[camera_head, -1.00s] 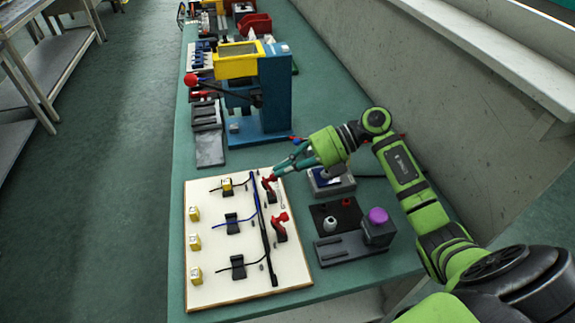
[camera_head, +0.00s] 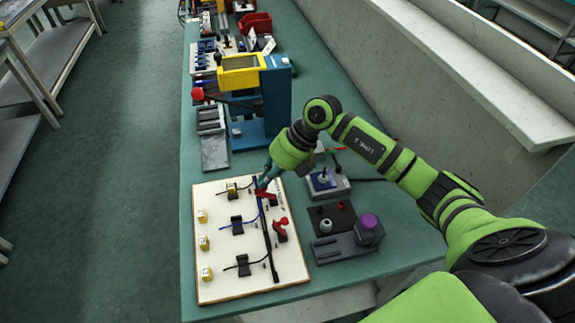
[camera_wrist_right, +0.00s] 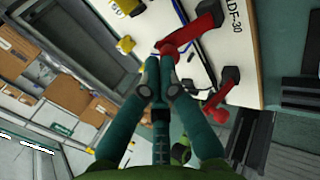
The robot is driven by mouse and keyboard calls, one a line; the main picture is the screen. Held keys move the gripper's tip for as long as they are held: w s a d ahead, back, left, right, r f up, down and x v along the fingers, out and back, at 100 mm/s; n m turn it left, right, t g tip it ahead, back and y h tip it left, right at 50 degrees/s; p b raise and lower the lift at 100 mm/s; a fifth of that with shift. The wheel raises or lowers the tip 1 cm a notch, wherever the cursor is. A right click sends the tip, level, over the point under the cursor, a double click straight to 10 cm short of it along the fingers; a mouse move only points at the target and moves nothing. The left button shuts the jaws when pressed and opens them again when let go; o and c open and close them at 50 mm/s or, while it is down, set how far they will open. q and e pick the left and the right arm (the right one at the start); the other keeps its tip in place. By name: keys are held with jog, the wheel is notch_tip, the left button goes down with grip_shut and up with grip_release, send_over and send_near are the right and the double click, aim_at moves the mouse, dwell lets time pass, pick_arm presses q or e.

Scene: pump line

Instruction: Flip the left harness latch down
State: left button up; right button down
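A cream harness board (camera_head: 222,282) lies on the green bench with two red latches on its right part. The far red latch (camera_head: 269,194) has its arm lying across the dark cable bundle; it also shows in the right wrist view (camera_wrist_right: 190,32). The near red latch (camera_head: 279,231) stands up, and it also shows in the right wrist view (camera_wrist_right: 222,90). My right gripper (camera_head: 262,183) is at the far latch; in the wrist view its fingertips (camera_wrist_right: 159,60) are together at the end of the latch arm, apparently touching it. My left gripper is out of view.
Yellow blocks (camera_head: 205,243) and black clips (camera_head: 243,265) sit on the board. A blue press (camera_head: 277,95) stands behind it.

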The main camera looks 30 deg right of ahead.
aim_at(255, 192)
jog(key=shift+w+a+g+h+p, duration=0.15)
jog(key=shift+a+h+p, duration=0.1)
jog(key=shift+a+h, duration=0.2)
jog(key=shift+w+a+g+h+p, duration=0.1)
jog(key=shift+a+g+h+p, duration=0.1)
jog(key=shift+a+h, duration=0.25)
jog(key=shift+a+f+h, duration=0.2)
jog(key=shift+h, duration=0.4)
jog(key=shift+w+a+f+h, duration=0.2)
jog(key=shift+a+f+h, duration=0.3)
jog(key=shift+h, duration=0.2)
jog(key=shift+a+f+g, duration=0.15)
jog(key=shift+f+g, duration=0.1)
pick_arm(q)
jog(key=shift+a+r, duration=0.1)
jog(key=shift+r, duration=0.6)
pick_arm(e)
jog(key=shift+r, duration=0.1)
jog(key=shift+s+d, duration=0.1)
jog(key=shift+d, duration=0.1)
pick_arm(q)
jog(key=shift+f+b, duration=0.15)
jog(key=shift+b, duration=0.15)
pick_arm(e)
jog(key=shift+s+d+f, duration=0.1)
jog(key=shift+d+f, duration=0.2)
jog(key=shift+d, duration=0.3)
jog(key=shift+r, duration=0.1)
